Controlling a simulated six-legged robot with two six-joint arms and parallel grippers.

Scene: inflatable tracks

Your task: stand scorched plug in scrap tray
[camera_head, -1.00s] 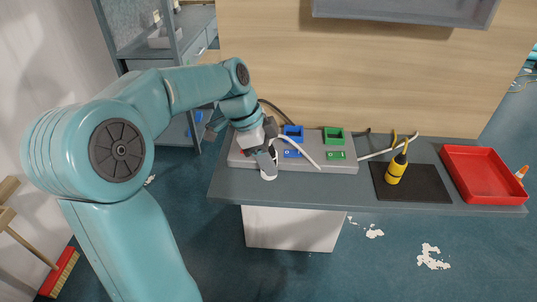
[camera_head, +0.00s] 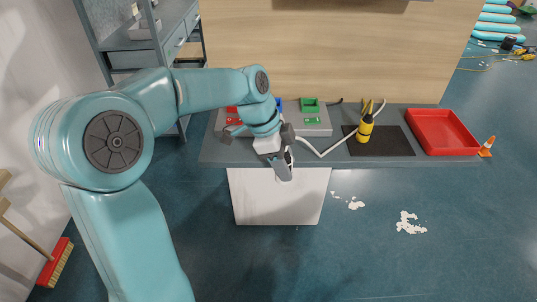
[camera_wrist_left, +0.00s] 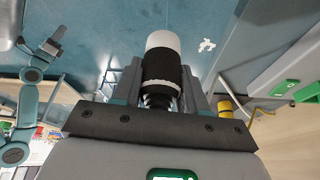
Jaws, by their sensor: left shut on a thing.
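My left gripper (camera_head: 285,172) is shut on a plug and holds it in front of the counter edge in the head view. The plug (camera_wrist_left: 162,65) shows in the left wrist view as a cylinder with a white end, a black ribbed middle and a dark narrower part between the fingers. In the head view the gripper mostly hides it. The red tray (camera_head: 445,132) lies empty at the right end of the counter, well right of the gripper. In the left wrist view, what looks like my right gripper (camera_wrist_left: 52,42) is small at the left.
A board with red, blue and green sockets (camera_head: 310,105) stands behind the gripper. A white cable (camera_head: 330,148) crosses the counter. An orange cone (camera_head: 487,147) is beside the tray.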

